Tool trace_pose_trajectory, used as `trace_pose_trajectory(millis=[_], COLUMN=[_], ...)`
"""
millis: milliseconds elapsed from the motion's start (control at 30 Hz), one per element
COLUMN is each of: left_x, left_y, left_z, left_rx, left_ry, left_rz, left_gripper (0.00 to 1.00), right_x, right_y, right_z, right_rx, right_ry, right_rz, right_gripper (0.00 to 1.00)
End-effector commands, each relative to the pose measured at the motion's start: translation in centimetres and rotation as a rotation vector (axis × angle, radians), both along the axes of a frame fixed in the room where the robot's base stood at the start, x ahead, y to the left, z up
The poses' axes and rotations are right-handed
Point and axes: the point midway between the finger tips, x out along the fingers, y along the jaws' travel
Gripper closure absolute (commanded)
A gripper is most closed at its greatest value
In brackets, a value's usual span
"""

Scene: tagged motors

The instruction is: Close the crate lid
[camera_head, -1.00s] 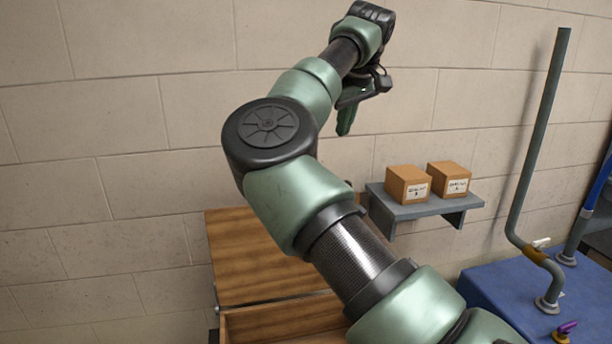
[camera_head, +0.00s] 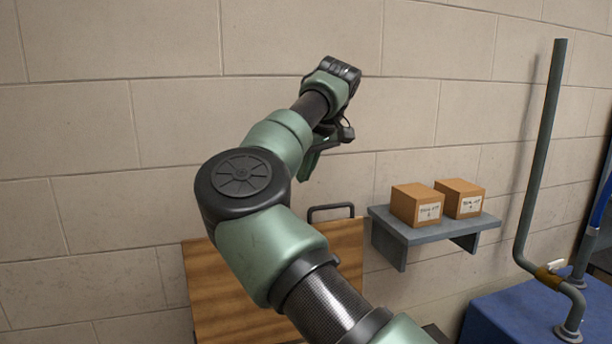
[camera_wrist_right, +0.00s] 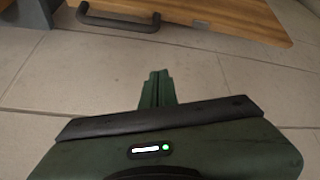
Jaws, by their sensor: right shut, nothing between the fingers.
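The wooden crate lid (camera_head: 208,290) stands raised and open against the wall, partly hidden behind my right arm. Its dark handle (camera_head: 331,210) is at its top edge. In the right wrist view the lid (camera_wrist_right: 220,14) and its handle (camera_wrist_right: 118,20) show along the top of the picture. My right gripper (camera_head: 307,172) is above the handle in the head view, apart from it. Its green fingers (camera_wrist_right: 157,88) are shut together and empty. The crate body is not visible. My left gripper is not in view.
A grey wall shelf (camera_head: 434,231) holds two cardboard boxes (camera_head: 417,204) to the right of the lid. Farther right, a bent grey pipe (camera_head: 540,160) rises from a blue surface (camera_head: 510,312). A block wall closes the back.

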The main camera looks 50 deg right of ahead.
Motion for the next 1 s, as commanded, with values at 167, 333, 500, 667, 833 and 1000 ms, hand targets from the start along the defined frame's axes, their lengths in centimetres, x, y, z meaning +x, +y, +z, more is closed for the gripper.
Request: trace_pose_trajectory(millis=[167, 333, 500, 667, 833, 1000], left_x=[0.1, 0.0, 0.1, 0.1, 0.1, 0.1], left_y=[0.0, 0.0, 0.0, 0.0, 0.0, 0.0], left_z=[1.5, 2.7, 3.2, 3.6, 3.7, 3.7], left_rx=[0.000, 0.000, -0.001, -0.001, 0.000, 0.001], left_ry=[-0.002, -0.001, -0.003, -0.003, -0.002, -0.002], left_rz=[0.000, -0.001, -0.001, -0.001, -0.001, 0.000], left_gripper=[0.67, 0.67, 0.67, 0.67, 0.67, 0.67], right_x=[1.8, 3.5, 1.3, 0.0, -0.5, -0.5], right_y=[-0.5, -1.0, -0.6, -0.5, -0.4, -0.4], right_z=[-3.2, -6.5, -6.6, -6.9, -7.0, -7.1], right_rx=[0.002, 0.001, 0.000, 0.001, 0.000, 0.000], right_ry=[0.006, 0.006, 0.000, 0.002, 0.001, 0.001], right_rz=[0.000, -0.001, -0.004, -0.002, 0.001, 0.001], right_gripper=[1.00, 1.00, 1.00, 1.00, 1.00, 1.00])
